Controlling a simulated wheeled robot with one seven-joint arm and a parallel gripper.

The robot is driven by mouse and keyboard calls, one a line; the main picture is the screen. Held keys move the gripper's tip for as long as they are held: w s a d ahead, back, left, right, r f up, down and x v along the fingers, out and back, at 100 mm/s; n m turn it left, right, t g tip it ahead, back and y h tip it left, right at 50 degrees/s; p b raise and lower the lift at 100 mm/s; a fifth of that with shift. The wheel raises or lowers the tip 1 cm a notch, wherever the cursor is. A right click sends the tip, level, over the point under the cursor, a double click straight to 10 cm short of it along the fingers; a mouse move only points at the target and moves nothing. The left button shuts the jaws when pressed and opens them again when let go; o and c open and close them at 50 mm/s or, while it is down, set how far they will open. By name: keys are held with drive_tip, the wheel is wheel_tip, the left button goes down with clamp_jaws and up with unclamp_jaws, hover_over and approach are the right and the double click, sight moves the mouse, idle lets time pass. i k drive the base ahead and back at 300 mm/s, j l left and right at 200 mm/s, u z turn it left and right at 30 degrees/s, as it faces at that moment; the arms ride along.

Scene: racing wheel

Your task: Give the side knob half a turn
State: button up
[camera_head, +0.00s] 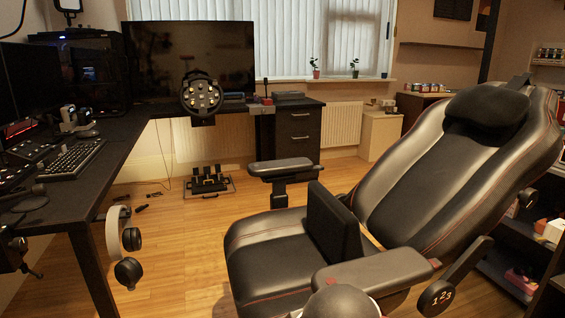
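My gripper does not show in the view. A dark rounded shape with a pale rim at the bottom middle may be part of my arm; no fingers are visible on it.
The near armrest (372,273) lies left of and above the knob. A dark shelf unit (520,250) stands close on the right. A black desk (95,165) with a wheel (201,95) is at left. Wooden floor (175,255) is open between desk and chair.

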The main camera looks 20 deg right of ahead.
sight(528, 199)
drive_tip(key=z, duration=2.2)
